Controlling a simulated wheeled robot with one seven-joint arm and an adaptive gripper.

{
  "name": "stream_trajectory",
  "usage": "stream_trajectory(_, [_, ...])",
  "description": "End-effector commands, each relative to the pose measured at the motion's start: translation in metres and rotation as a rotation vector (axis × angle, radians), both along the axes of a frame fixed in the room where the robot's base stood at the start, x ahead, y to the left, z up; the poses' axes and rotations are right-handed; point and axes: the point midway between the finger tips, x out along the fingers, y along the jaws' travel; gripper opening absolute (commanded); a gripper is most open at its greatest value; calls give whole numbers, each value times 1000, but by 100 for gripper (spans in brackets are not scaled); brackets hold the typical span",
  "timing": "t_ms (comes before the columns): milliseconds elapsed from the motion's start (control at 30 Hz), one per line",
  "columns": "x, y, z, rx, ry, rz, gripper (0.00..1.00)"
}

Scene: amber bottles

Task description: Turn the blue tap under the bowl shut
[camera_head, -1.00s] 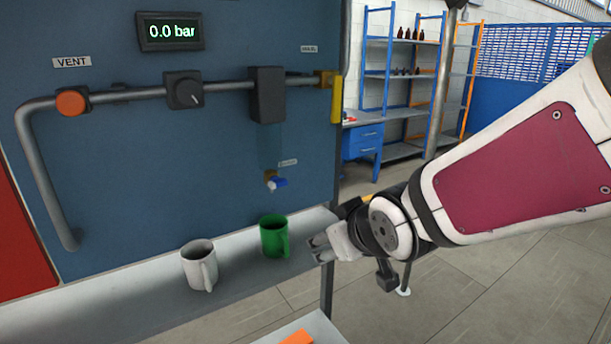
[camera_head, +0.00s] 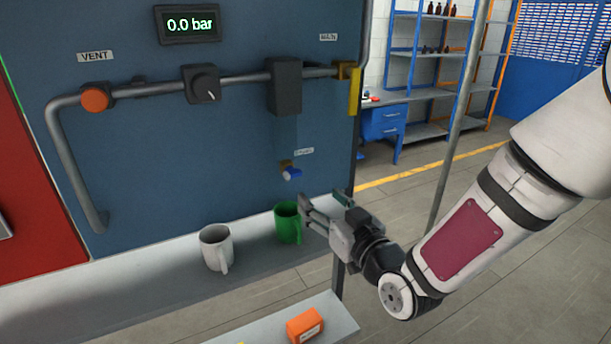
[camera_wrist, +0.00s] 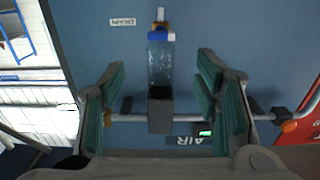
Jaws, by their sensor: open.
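The blue tap (camera_head: 292,174) sits under the clear bowl (camera_head: 284,138), which hangs below a dark block on the pipe. In the wrist view, which looks upside down, the blue tap (camera_wrist: 161,36) is at the top and the clear bowl (camera_wrist: 160,65) is between my fingers in the picture. My gripper (camera_head: 320,205) is open and empty, below and to the right of the tap, close to the green mug (camera_head: 287,224). Its two fingers also show in the wrist view (camera_wrist: 160,85). Whether a finger touches the green mug is unclear.
A white mug (camera_head: 216,249) stands on the grey shelf (camera_head: 120,294), left of the green mug. An orange box (camera_head: 305,325) lies on a lower surface. A yellow lever (camera_head: 354,92) hangs at the pipe's right end. The space before the panel above the mugs is clear.

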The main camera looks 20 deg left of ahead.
Motion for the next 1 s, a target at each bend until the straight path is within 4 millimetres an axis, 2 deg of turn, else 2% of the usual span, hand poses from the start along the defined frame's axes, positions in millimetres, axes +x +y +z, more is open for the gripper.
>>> stream_trajectory(500, [62,73,1,0,0,0,57])
stream_trajectory(700, [75,87,0,-1,-1,-1,57])
stream_trajectory(1000, [77,90,0,-2,1,-1,57])
